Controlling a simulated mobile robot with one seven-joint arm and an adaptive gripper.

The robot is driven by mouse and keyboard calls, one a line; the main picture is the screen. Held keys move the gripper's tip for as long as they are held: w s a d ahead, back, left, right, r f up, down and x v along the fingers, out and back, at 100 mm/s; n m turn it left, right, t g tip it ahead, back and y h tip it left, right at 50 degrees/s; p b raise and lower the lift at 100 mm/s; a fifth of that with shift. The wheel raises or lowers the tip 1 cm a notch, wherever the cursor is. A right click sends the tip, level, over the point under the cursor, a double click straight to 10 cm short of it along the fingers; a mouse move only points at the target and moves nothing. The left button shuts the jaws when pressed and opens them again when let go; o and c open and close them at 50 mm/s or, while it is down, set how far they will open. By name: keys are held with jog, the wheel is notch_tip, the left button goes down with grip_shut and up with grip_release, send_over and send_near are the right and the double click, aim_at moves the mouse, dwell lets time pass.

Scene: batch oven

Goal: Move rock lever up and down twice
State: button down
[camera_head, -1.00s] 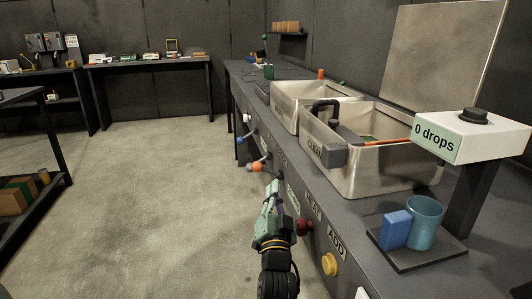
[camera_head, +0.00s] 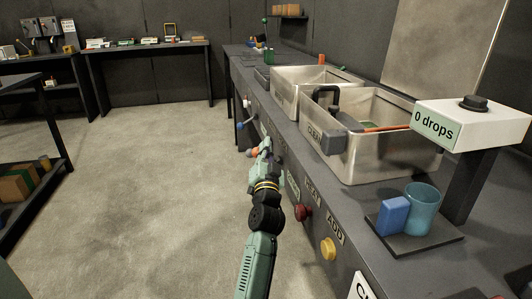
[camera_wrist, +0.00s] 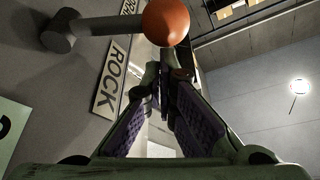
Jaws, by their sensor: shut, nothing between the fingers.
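The rock lever has an orange ball knob (camera_wrist: 166,22) on a grey rod beside a panel label reading ROCK (camera_wrist: 110,76); the rod comes from a dark pivot at the left in the wrist view. In the head view, the orange knob (camera_head: 254,151) shows on the bench front, partly beside my gripper. My gripper (camera_wrist: 163,78) is shut and empty. Its fingertips are close to the knob, appearing just below it in the wrist view; I cannot tell whether they touch. In the head view my gripper (camera_head: 265,145) reaches along the bench front, by the knob.
Along the bench front are a red knob (camera_head: 301,212), a yellow button (camera_head: 328,249) and a pale-ended lever (camera_head: 246,103). Metal basins (camera_head: 385,150), a blue cup (camera_head: 422,208) and a "0 drops" box (camera_head: 470,120) stand on top.

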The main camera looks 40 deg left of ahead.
jog(key=shift+f, duration=0.2)
dwell(0.3)
jog(key=shift+s+a+f+n+b, duration=0.2)
jog(key=shift+n+b, duration=0.3)
jog(key=shift+b, duration=0.2)
jog(key=shift+f+n+b, duration=0.1)
jog(key=shift+n+b, duration=0.2)
jog(key=shift+b, duration=0.15)
notch_tip(320, 180, down, 7)
jog(key=s+a+n+g+y+b, duration=0.2)
jog(key=n+g+y+b, duration=0.4)
jog(key=n+b, duration=0.8)
jog(key=b, duration=0.5)
jog(key=shift+s+n+b, duration=0.15)
jog(key=shift+n+b, duration=0.15)
